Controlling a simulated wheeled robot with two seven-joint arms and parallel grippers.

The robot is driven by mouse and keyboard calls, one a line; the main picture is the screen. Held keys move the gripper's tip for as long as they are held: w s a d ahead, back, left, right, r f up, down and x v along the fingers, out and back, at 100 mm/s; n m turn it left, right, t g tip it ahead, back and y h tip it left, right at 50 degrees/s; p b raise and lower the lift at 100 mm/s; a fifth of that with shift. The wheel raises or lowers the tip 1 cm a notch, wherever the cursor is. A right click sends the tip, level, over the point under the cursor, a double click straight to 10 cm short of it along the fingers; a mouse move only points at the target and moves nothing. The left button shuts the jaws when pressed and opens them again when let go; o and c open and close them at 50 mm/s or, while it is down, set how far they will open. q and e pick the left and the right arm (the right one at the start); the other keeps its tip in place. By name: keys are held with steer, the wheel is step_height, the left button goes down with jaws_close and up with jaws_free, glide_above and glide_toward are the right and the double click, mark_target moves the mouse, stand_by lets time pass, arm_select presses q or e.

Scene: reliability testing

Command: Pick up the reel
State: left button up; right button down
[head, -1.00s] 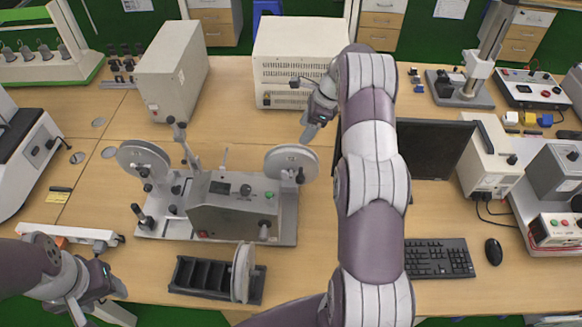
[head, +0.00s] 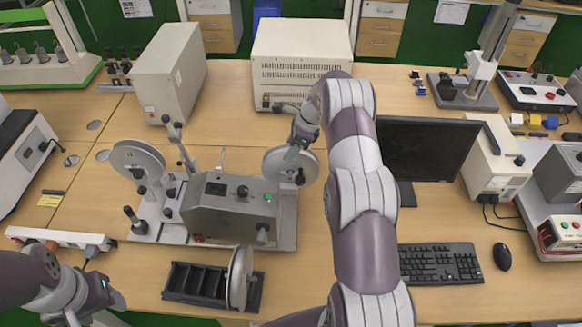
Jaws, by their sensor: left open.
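A winding machine (head: 225,210) stands left of centre on the table. One grey reel (head: 137,165) is mounted on its left side and another reel (head: 278,165) on its right side. A third reel (head: 239,278) stands upright in the right end of a black slotted rack (head: 195,285) at the front. My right gripper (head: 292,156) points down at the upper edge of the machine's right reel and overlaps it in the picture. Whether it touches the reel or is open cannot be seen. My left gripper (head: 112,308) is open and empty at the lower left, left of the rack.
A beige box (head: 300,80) stands behind the machine, and a tall grey box (head: 172,75) at the back left. A monitor (head: 425,150), keyboard (head: 440,263) and mouse (head: 502,256) are to the right of my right arm. A power strip (head: 60,238) lies at the left.

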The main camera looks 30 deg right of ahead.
steer(key=shift+r, duration=0.1)
steer(key=shift+w+r, duration=0.1)
steer(key=shift+r, duration=0.1)
step_height(320, 180, up, 7)
steer(key=shift+f+p, duration=0.1)
steer(key=shift+p, duration=0.85)
step_height(320, 180, up, 11)
steer(key=p, duration=1)
steer(key=shift+f+p, duration=0.15)
steer(key=shift+p, duration=0.25)
steer(key=shift+f, duration=0.1)
steer(key=shift+f+b, duration=3.95)
steer(key=shift+f, duration=2.75)
